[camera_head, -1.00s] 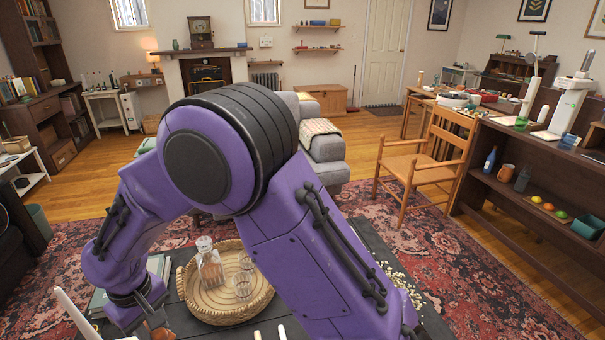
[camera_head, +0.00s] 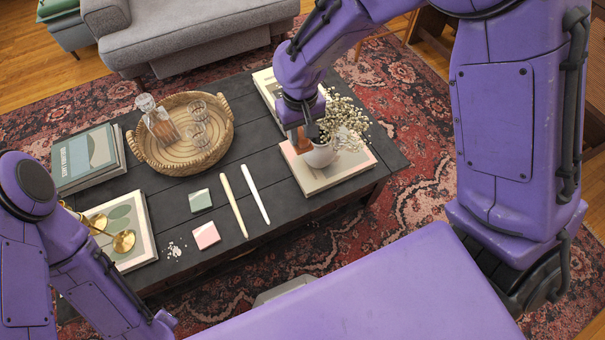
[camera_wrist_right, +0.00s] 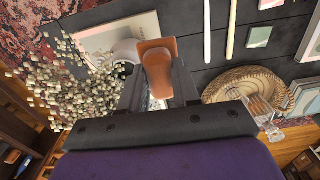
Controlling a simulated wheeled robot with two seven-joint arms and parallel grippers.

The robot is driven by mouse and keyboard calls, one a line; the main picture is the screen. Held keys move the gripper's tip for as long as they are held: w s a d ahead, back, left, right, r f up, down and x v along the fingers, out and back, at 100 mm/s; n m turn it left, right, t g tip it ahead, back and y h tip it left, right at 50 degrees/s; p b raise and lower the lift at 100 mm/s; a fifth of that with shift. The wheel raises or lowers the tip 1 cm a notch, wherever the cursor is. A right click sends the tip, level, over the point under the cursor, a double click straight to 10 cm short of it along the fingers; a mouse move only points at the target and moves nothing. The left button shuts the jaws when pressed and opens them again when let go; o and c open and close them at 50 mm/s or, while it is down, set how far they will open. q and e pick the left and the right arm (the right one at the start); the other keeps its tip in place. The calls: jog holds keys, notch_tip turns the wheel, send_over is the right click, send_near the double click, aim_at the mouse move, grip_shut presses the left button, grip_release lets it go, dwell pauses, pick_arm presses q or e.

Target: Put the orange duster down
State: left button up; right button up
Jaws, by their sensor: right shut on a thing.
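The orange duster (camera_head: 299,138) shows as an orange-brown piece in my right gripper (camera_head: 306,130), above the right end of the dark coffee table (camera_head: 285,105). In the right wrist view the duster (camera_wrist_right: 157,66) sits between the two fingers of the right gripper (camera_wrist_right: 160,85), which is shut on it. The rest of the duster is hidden. I cannot tell whether it touches the books below. My left arm comes in at the lower left, but its gripper does not show.
A white vase (camera_head: 321,155) with dried flowers (camera_head: 344,118) stands close beside the right gripper, on books (camera_head: 350,176). A wicker tray (camera_head: 180,165) with a decanter and glasses, two candles, two small cards, and more books (camera_head: 85,158) occupy the table. Dark tabletop shows between them.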

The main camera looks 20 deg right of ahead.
jog(key=s+a+f+b, duration=0.3)
jog(key=s+f+b, duration=0.1)
jog(key=s+f, duration=1.1)
jog(key=w+f, duration=0.4)
jog(key=w, duration=0.1)
jog(key=w+a+f+b, duration=0.1)
jog(key=w+f, duration=0.2)
jog(key=w, duration=0.2)
jog(key=w+a+f+b, duration=0.1)
jog(key=w+f, duration=0.3)
jog(key=shift+w+f, duration=0.3)
jog(key=shift+w, duration=0.1)
notch_tip(320, 180, down, 3)
jog(key=shift+r, duration=0.1)
pick_arm(q)
notch_tip(320, 180, down, 7)
jog(key=shift+f, duration=0.15)
jog(key=shift+a+f, duration=0.1)
pick_arm(e)
jog(key=o, duration=0.9)
jog(key=shift+o, duration=0.2)
